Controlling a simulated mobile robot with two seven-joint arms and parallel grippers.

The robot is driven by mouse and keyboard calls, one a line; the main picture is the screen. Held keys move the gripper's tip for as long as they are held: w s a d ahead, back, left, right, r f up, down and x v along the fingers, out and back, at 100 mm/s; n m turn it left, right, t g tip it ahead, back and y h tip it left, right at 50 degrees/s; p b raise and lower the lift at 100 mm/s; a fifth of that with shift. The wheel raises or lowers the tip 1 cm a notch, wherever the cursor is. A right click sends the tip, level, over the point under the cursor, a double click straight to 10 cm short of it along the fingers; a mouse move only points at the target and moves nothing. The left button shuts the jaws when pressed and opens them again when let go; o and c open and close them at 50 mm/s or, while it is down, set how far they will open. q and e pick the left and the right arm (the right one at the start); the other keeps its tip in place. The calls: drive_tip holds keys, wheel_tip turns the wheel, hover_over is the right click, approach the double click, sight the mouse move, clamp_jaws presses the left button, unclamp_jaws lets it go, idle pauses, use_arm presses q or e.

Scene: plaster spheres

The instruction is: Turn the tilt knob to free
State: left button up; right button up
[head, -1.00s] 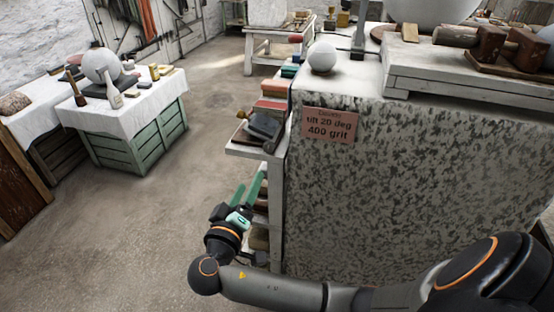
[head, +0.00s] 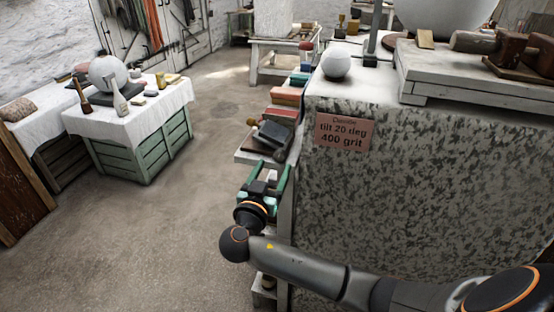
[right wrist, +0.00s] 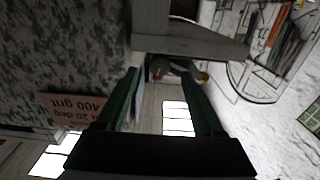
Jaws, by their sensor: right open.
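A dark grey block-like device (head: 272,134) sits on a white side shelf at the left of the speckled stone block. A small brass-coloured knob (head: 251,121) sticks out at its left end; I cannot read any marking or setting on it. My right gripper (head: 273,172) is open, its green fingers pointing up toward the shelf, just below and in front of the device. In the right wrist view, my gripper (right wrist: 160,78) shows empty fingers. The dark device lies beyond their tips, and the brass knob (right wrist: 204,77) is right of the right finger. My left gripper is out of view.
A pink card (head: 343,132) on the stone block (head: 420,170) reads "tilt 20 deg 400 grit". Coloured blocks (head: 286,96) line the shelf (head: 245,158) behind the device. Floor at left is clear up to a draped green crate (head: 150,148).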

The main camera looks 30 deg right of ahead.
sight(279, 158)
drive_tip(key=shift+x, duration=1.9)
clamp_jaws()
